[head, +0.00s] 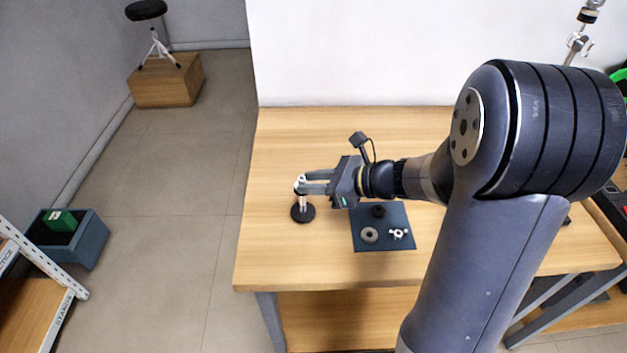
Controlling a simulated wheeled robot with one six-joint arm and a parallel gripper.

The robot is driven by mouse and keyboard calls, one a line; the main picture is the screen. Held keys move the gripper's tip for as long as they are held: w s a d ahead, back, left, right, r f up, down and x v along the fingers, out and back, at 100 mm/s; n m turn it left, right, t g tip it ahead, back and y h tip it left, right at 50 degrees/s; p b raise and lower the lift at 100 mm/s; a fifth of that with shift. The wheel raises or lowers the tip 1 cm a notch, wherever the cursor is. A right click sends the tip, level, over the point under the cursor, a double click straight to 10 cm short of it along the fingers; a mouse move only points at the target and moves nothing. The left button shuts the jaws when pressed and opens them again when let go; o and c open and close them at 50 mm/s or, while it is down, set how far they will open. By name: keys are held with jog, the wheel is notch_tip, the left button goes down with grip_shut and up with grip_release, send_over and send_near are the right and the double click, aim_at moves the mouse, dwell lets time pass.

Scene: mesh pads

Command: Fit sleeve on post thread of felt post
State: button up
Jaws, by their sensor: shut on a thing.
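The felt post (303,212) stands upright on the wooden table near its left side, with a round black base and a thin pale shaft. My gripper (303,184) reaches in from the right, its fingers level and shut at the top of the post. The sleeve (300,180) appears as a small pale piece between the fingertips, right at the post's top. The fingers partly hide it, and it is too small to tell whether it is around the thread or just above it.
A dark mesh pad (382,246) lies right of the post. On it are a grey ring (369,234), a black round piece (378,210) and a white wing nut (399,233). The table (300,130) is clear behind and left of the post. Its left edge is near.

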jog(key=o, duration=1)
jog(key=shift+d, duration=0.1)
jog(key=v, duration=1)
jog(key=shift+s+d, duration=0.2)
jog(key=shift+d, duration=0.05)
jog(key=x, duration=0.3)
jog(key=r+x, duration=0.1)
jog(key=x, duration=0.3)
jog(key=p+x, duration=0.1)
jog(key=x, duration=0.2)
jog(key=shift+w+a+r, duration=0.1)
jog(key=shift+w+a, duration=0.2)
jog(key=shift+a, duration=0.1)
jog(key=shift+r+p, duration=0.35)
jog(key=shift+r, duration=0.05)
jog(key=shift+s, duration=0.1)
